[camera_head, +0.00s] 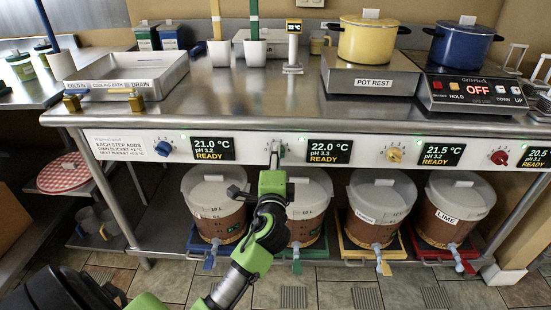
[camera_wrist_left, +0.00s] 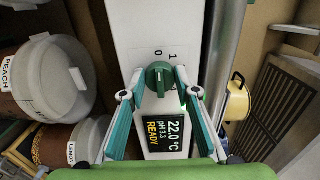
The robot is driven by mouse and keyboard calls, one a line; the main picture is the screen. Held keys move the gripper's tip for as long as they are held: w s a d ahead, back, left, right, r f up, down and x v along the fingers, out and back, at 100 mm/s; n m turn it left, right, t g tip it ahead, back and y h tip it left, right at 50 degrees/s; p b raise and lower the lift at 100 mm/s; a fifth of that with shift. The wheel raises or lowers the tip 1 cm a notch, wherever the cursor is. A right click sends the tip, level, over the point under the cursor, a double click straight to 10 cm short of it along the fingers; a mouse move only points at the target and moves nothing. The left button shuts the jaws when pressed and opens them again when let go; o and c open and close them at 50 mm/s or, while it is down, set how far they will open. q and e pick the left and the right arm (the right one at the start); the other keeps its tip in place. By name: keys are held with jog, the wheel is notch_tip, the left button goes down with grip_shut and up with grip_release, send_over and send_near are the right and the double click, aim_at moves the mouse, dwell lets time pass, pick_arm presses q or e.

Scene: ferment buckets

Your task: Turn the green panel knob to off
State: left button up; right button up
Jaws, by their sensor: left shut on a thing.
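The green knob (camera_wrist_left: 159,78) sits on the white front panel (camera_wrist_left: 135,30), beside a display (camera_wrist_left: 167,137) reading 22.0 °C, pH 3.3, READY. In the left wrist view its grip bar runs roughly up and down the picture. The marks 0 and 1 are above it, and the bar lines up closer to 0. My left gripper (camera_wrist_left: 154,88) is shut on the knob, one finger on each side. In the head view the gripper (camera_head: 275,152) hides most of the knob, and the same display (camera_head: 329,151) is to its right. My right gripper is not in view.
A blue knob (camera_head: 164,148), a yellow knob (camera_head: 394,155) and a red knob (camera_head: 499,158) share the panel. Lidded buckets (camera_head: 381,205) stand below it. Pots and a hot plate (camera_head: 475,92) reading OFF are on the counter above.

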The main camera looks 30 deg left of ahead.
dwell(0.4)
pick_arm(q)
jog(key=o, duration=1.1)
jog(key=shift+c, duration=0.2)
jog(key=v, duration=1.2)
jog(key=shift+a, duration=0.1)
